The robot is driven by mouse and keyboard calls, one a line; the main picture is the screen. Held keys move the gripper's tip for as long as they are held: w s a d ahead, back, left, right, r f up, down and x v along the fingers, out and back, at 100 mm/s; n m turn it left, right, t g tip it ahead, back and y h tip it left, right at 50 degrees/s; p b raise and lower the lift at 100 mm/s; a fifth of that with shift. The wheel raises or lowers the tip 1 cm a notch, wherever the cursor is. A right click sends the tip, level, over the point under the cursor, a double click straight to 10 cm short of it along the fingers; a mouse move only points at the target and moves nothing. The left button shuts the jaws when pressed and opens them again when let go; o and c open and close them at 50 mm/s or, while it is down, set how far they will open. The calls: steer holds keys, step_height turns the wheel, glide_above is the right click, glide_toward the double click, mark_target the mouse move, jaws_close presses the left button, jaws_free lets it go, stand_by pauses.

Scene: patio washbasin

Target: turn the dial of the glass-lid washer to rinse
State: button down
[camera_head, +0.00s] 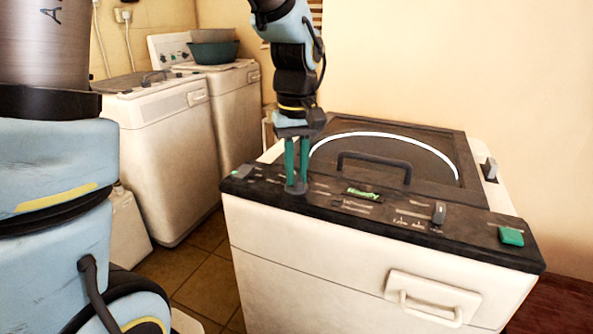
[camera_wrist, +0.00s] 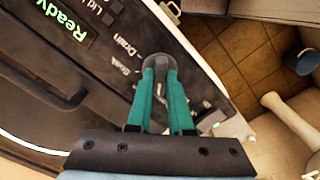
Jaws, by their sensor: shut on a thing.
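The glass-lid washer (camera_head: 275,240) stands in front of me, white with a dark control panel (camera_head: 465,238) along its front top edge. Its dark lid (camera_head: 385,150) with a pale ring and black handle is closed. My gripper (camera_head: 296,182) points down at the left part of the panel, its green fingers shut on the grey dial (camera_wrist: 159,62). The wrist view shows "Drain" and what looks like "Soak" printed beside the dial. The fingers cover other marks, and I cannot read where the dial points. A green "Ready" display (camera_head: 363,194) is lit right of the dial.
A second grey knob (camera_head: 439,212) and a green button (camera_head: 511,236) sit farther right on the panel. A drawer handle (camera_head: 432,297) sticks out in front. Two other white washers stand back left, one bearing a teal basin (camera_head: 214,52). Tiled floor lies between.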

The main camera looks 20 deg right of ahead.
mark_target(296, 176)
steer(key=c, duration=0.8)
jaws_free()
step_height(296, 176, up, 11)
steer(key=shift+f+b, duration=0.1)
steer(key=shift+b, duration=0.7)
steer(key=shift+t, duration=0.3)
steer(key=w+a+f, duration=0.1)
steer(key=a+f, duration=0.1)
steer(key=a, duration=0.1)
steer(key=w+a+f, duration=0.1)
steer(key=a+f, duration=0.2)
steer(key=a, duration=0.1)
steer(key=w+a+f, duration=0.2)
steer(key=a+f, duration=0.1)
steer(key=a, duration=0.1)
steer(key=shift+a, duration=0.1)
steer(key=shift+m+t, duration=0.3)
steer(key=shift+t, duration=0.2)
steer(key=s+a+f, duration=0.1)
steer(key=a+f, duration=0.2)
steer(key=a, duration=0.1)
steer(key=a+f, duration=0.2)
steer(key=a, duration=0.3)
steer(key=s+a+f, duration=0.1)
steer(key=a+f, duration=0.2)
steer(key=a, duration=0.2)
steer(key=shift+s+f, duration=0.3)
steer(key=shift+f, duration=0.05)
